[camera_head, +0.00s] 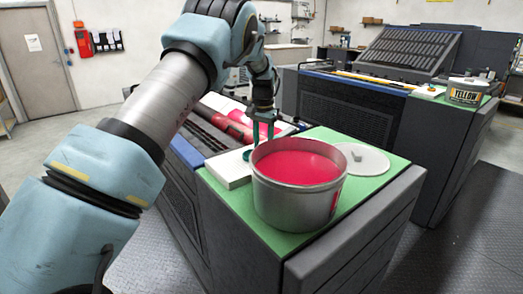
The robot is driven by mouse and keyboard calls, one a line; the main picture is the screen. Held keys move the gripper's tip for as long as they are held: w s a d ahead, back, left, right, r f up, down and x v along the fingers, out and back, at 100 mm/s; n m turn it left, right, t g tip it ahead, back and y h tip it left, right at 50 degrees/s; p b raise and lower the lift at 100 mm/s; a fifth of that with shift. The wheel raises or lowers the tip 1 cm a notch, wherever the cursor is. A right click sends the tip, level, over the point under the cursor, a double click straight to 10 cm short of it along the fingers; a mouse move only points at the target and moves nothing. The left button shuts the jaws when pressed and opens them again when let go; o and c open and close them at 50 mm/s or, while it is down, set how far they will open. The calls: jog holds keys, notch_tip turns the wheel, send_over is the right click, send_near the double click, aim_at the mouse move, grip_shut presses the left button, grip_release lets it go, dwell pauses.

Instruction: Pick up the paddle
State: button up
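My gripper (263,136) points down just behind the metal pot (298,208) of red ink. Its two teal fingers show a gap between them with nothing clearly held. No paddle can be made out for certain. A small dark teal piece (247,155) lies at the pot's left rim, by a white slab (228,169), just below and left of the fingers. I cannot tell whether it is part of the paddle. The pot hides part of this area.
The pot stands on a green-topped unit (377,191). A round white lid (371,162) with a small grey block lies to its right. Red rollers (225,125) lie behind. Floor is clear at right.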

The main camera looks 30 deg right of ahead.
grip_shut()
jog(key=shift+r, duration=0.1)
dwell(0.6)
notch_tip(320, 180, up, 10)
jog(key=b, duration=0.4)
jog(key=shift+c, duration=2.2)
grip_release()
grip_shut()
